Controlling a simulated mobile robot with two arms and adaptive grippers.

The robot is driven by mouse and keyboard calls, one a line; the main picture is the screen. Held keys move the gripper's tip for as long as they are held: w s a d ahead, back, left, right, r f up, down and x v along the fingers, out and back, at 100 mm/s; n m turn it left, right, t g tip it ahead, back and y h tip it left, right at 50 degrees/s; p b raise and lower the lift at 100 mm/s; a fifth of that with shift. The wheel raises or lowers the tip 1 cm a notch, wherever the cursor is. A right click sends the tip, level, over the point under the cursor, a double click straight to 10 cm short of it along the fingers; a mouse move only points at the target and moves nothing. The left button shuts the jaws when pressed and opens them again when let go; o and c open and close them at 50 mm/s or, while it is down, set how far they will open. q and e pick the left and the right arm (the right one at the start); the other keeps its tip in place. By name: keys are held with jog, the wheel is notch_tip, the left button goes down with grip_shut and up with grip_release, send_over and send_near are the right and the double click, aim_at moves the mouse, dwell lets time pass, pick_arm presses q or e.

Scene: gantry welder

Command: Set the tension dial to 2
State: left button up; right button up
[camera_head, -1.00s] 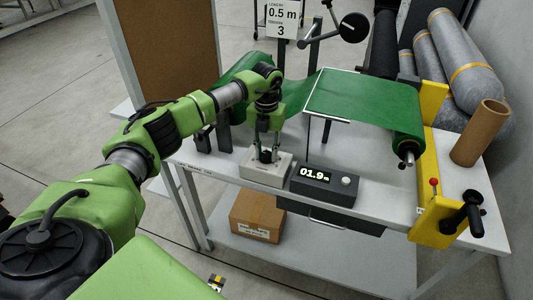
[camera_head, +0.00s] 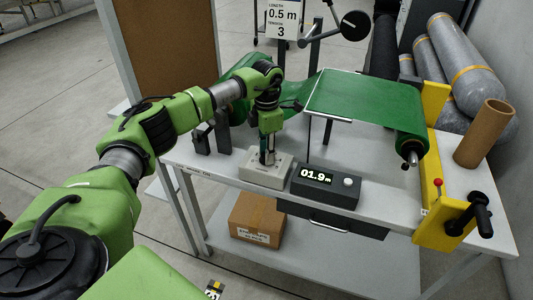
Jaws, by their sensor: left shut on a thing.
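The tension dial (camera_head: 268,160) is a dark knob on top of a light grey box (camera_head: 262,178) on the bench. My left gripper (camera_head: 268,157) points straight down over the box and is shut on the dial, seen nearly edge-on. The fingers cover most of the knob, and its pointer and scale marks are too small or hidden to read. A hanging sign (camera_head: 282,18) shows length 0.5 m and tension 3. My right gripper is not in view.
A dark counter box (camera_head: 325,187) reading 01.9 m stands just right of the dial box. Green sheet (camera_head: 365,105) runs behind it to a roller. A yellow frame with a black handle (camera_head: 480,215) and a cardboard tube (camera_head: 484,134) are at the right.

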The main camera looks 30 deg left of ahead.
pick_arm(q)
jog(key=shift+m, duration=0.9)
jog(key=o, duration=1.1)
notch_tip(320, 180, up, 12)
jog(key=shift+r, duration=0.1)
